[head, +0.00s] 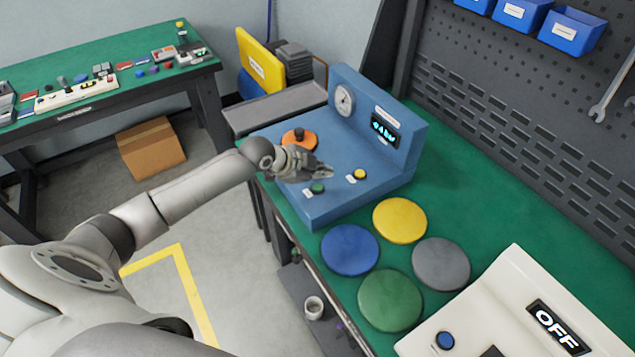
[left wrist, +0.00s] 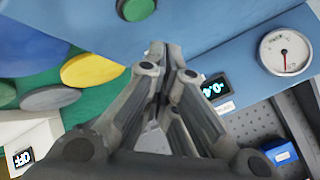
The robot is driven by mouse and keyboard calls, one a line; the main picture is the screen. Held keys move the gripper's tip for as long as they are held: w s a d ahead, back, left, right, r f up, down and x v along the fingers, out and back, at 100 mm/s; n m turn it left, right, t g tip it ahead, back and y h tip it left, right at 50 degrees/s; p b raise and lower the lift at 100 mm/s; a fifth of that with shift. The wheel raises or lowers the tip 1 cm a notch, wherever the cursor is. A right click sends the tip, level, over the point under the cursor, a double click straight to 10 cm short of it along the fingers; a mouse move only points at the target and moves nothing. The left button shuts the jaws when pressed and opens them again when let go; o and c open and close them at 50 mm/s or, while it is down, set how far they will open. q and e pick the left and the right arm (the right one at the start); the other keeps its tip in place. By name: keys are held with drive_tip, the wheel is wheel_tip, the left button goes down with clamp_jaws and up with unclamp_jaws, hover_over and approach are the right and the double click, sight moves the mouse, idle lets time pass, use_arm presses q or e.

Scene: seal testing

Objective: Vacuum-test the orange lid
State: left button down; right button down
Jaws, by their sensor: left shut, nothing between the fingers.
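The orange lid (head: 308,140), with a dark piece at its middle, sits on the deck of the blue tester (head: 335,205) at its left part. My left gripper (head: 330,173) is shut and empty above the deck, in front of the lid. It is near the green button (head: 317,188), with the yellow button (head: 360,174) to its right. The left wrist view shows its closed fingers (left wrist: 172,55) and the green button (left wrist: 137,8); the lid is not seen there. The tester has a round gauge (head: 344,99) and a lit display (head: 385,130). My right gripper is not in view.
Yellow (head: 400,220), blue (head: 349,250), grey (head: 441,264) and green (head: 390,300) discs lie on the green bench before the tester. A cream device (head: 490,310) reading OFF stands at lower right. Blue bins (head: 571,31) hang on the pegboard.

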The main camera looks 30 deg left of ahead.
use_arm(q)
drive_tip(key=shift+r+p, duration=0.95)
drive_tip(key=shift+r, duration=0.5)
drive_tip(key=shift+f, duration=0.1)
